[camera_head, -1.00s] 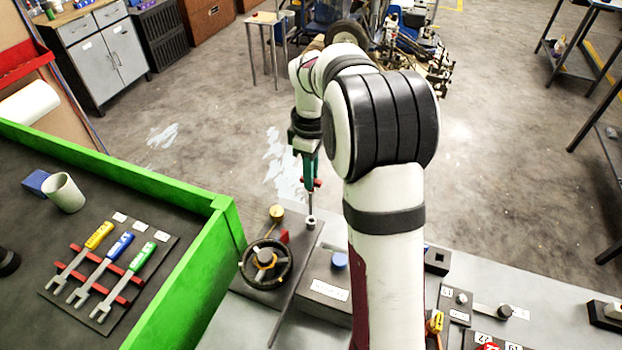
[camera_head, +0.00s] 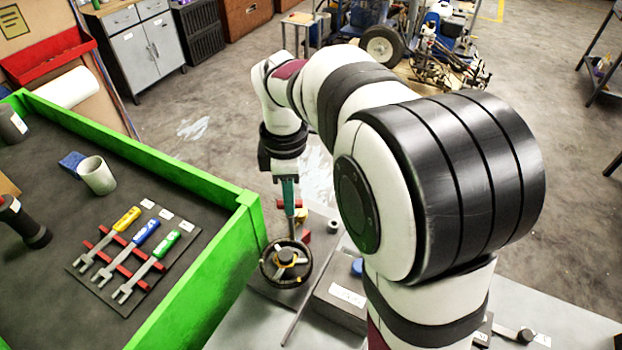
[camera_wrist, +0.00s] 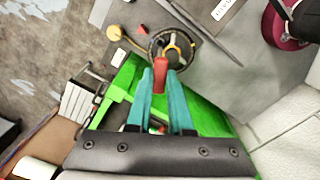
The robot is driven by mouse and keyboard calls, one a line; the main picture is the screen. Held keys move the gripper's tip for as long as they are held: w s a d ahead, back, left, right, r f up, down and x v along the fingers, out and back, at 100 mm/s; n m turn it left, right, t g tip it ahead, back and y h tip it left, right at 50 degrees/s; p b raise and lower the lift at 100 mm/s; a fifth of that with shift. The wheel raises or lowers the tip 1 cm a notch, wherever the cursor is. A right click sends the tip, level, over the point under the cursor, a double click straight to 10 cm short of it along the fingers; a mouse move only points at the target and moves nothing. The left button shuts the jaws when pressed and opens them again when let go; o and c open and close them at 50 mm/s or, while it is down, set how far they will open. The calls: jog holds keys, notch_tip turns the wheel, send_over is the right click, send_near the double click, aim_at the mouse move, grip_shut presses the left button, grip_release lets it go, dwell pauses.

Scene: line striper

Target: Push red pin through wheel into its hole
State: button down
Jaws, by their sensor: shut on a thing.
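My gripper (camera_head: 289,200) has teal fingers and points down, shut on the red pin (camera_head: 298,203). The pin's red handle (camera_wrist: 160,68) shows between the fingertips in the wrist view. Its thin grey shaft hangs down toward the back of the wheel in the head view. The wheel (camera_head: 267,270) has a dark rim and a yellow and grey hub with spokes; it also shows in the wrist view (camera_wrist: 153,48), partly behind the handle. I cannot tell whether the pin's tip touches the wheel. The pin's hole is not clear in either view.
A small upright socket (camera_head: 333,227) and a red block (camera_head: 307,238) stand behind the wheel. A labelled grey box (camera_head: 340,298) is to its right. The green tray wall (camera_head: 215,265) is close on the left. My arm covers much of the right side.

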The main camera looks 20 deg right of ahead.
send_over(293, 239)
jog(key=shift+w+f, duration=0.15)
jog(key=shift+f, duration=1.25)
jog(key=shift+w+f, duration=0.1)
jog(key=shift+f, duration=3.25)
jog(key=shift+c, duration=2.1)
grip_release()
jog(key=shift+r, duration=3.5)
